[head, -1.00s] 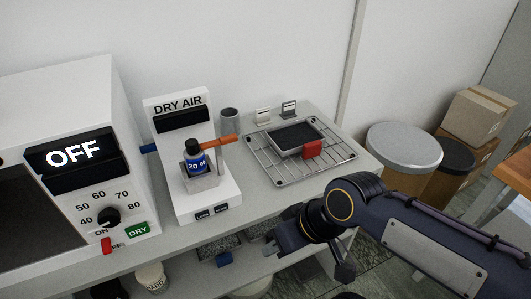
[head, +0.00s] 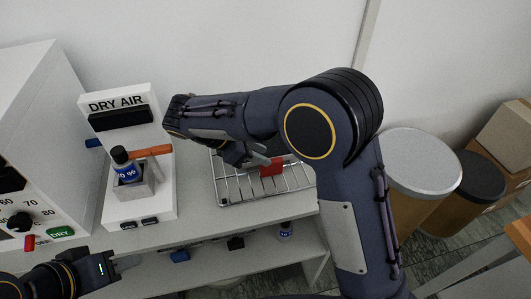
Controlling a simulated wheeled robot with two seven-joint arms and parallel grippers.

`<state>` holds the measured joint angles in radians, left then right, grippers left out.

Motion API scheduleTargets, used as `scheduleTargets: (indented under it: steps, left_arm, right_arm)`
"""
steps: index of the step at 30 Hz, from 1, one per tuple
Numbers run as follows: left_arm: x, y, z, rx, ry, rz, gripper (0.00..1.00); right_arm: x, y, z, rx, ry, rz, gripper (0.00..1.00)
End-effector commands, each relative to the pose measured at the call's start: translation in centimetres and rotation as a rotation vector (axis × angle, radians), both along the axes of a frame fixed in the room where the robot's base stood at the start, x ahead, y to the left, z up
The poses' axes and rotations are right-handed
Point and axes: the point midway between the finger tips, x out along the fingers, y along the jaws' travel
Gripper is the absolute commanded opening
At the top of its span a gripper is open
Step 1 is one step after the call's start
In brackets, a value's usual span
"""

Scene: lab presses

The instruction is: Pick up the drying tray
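The drying tray is the dark tray with a red grip block (head: 271,168), resting on a wire rack (head: 295,180) on the bench. My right arm covers most of the tray, so only the red block shows clearly. My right gripper (head: 258,163) is over the rack with its fingers close to the red block. I cannot tell whether they touch it or how far they are spread. My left gripper (head: 112,265) is at the lower left, in front of the bench edge and away from the tray. Its finger gap is not clear.
The dry air unit (head: 118,105) stands left of the rack and holds a blue-labelled bottle (head: 125,165) and an orange handle (head: 151,151). A white oven (head: 60,120) is at far left. A lower shelf holds small items. Drums (head: 422,160) stand right of the bench.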

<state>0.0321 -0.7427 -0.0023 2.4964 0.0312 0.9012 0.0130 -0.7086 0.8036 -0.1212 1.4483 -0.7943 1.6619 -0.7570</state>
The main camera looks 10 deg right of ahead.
Motion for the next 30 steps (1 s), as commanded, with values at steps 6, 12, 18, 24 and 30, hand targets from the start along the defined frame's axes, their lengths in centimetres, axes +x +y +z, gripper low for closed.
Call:
scheduleTargets:
  steps: [6,12,18,24,30]
  left_arm:
    - [0.0,0.0,0.0,0.000,0.000,0.000,0.36]
    - [0.0,0.0,0.2,0.000,0.000,0.000,0.36]
    - [0.0,0.0,0.2,0.000,0.000,0.000,0.36]
    - [0.0,0.0,0.2,0.000,0.000,0.000,0.36]
    - [0.0,0.0,0.2,0.000,0.000,0.000,0.36]
  right_arm:
    - [0.0,-1.7,-1.8,-0.005,0.005,-0.001,0.29]
    - [-0.3,-3.5,-4.0,-0.004,0.005,-0.002,0.29]
    - [-0.2,-5.0,-5.5,-0.002,0.002,-0.001,0.29]
    - [-0.2,-5.1,-5.6,-0.002,0.001,-0.001,0.29]
    - [-0.2,-5.1,-5.6,-0.002,0.001,-0.001,0.09]
